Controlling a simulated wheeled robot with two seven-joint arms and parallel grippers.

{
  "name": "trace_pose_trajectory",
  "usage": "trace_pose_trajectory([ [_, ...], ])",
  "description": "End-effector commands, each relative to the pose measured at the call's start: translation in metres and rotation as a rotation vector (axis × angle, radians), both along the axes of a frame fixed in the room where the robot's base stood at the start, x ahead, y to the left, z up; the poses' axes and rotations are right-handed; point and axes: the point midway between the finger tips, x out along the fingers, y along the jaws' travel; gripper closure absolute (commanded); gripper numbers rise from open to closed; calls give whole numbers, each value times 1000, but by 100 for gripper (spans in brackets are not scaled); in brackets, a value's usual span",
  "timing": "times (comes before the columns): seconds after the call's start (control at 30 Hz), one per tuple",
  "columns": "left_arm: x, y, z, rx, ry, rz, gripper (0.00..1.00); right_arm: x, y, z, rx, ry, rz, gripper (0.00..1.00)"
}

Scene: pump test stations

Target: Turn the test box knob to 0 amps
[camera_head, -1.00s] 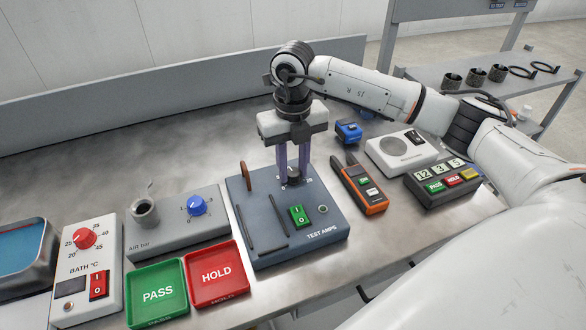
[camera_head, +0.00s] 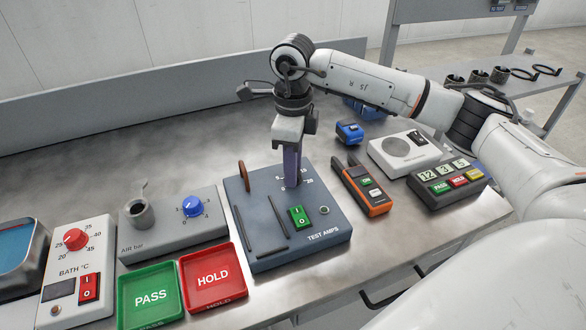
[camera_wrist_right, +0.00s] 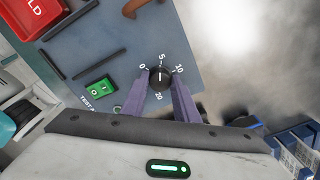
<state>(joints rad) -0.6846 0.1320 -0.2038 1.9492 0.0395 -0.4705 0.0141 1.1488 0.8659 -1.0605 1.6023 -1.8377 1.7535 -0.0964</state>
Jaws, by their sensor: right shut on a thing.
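The test box (camera_head: 262,248) is a dark blue-grey block labelled TEST AMPS in the head view. Its small black knob (camera_wrist_right: 160,77) shows in the right wrist view, ringed by the marks 0, 5, 10 and 20. A white line on the knob lies roughly along the 5-to-20 direction; I cannot tell surely which end is the pointer. My right gripper (camera_head: 292,182) points down at the box, its purple fingers on either side of the knob, shut on it. In the head view the fingers hide most of the knob. My left gripper is not in view.
An orange meter (camera_head: 362,188) stands close at right. The air unit (camera_head: 172,235) and red HOLD tray (camera_head: 213,277) are at left. The bench behind is clear.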

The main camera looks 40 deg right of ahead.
Motion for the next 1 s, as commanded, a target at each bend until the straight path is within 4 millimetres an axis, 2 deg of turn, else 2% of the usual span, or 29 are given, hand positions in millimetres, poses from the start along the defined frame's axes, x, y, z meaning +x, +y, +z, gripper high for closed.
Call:
trace_pose_trajectory([
  [0.6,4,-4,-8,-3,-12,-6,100,0,-1,0,-1,-2,583,95],
  [1.0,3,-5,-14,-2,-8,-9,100,1,-1,0,-2,-2,881,95],
])
